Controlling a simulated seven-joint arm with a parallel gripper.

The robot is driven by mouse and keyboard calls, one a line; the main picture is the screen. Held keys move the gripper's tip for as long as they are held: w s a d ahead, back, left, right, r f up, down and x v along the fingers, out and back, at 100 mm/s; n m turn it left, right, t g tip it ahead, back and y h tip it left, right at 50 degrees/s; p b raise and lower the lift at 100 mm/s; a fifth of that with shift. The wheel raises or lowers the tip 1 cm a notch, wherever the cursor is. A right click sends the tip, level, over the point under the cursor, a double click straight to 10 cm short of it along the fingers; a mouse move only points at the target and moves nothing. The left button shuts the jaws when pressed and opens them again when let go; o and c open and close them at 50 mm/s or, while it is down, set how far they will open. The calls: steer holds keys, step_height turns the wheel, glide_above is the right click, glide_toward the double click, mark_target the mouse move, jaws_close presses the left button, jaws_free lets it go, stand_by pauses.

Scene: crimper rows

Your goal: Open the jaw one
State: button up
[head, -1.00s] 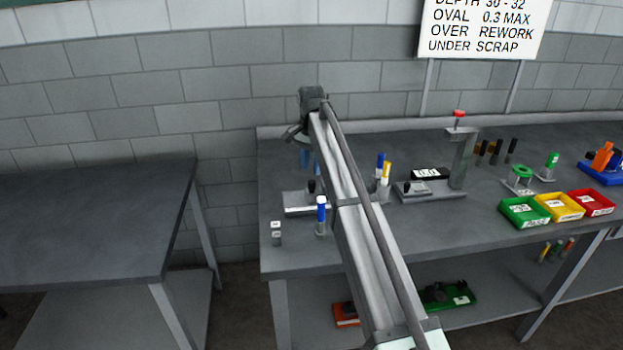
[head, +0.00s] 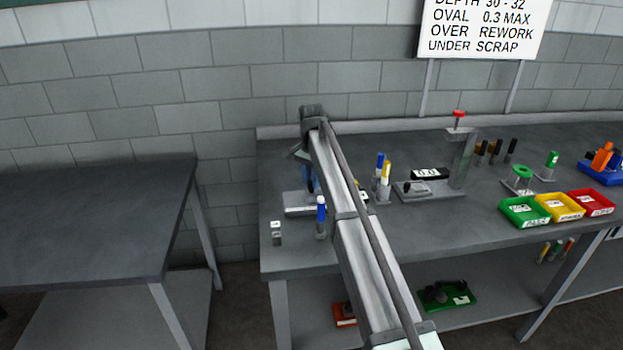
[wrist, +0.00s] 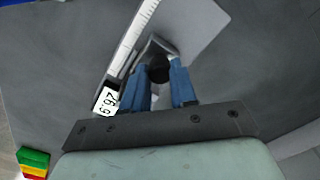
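The jaw device is a grey plate (head: 300,211) at the left of the bench. The wrist view shows its white ruled scale (wrist: 132,45), a small digit display (wrist: 107,101) and a black round knob (wrist: 159,69) on a grey slide. My gripper (wrist: 158,72) has blue fingers, one on each side of the knob. A narrow gap seems to show between the fingertips and the knob, so the fingers look open around it. In the head view my gripper (head: 309,184) is low over the plate, and my arm partly hides the device.
A blue-capped cylinder (head: 321,216) and a small grey block (head: 276,233) stand close in front. Blue and yellow-capped cylinders (head: 384,178) stand to the right, beside a gauge stand (head: 463,160) with a red top. Green (head: 524,211), yellow and red bins lie farther right.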

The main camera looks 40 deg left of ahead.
jaws_close()
steer(key=shift+s+a, duration=1)
steer(key=shift+o, duration=1.9)
jaws_free()
step_height(320, 180, up, 14)
steer(key=shift+f, duration=0.1)
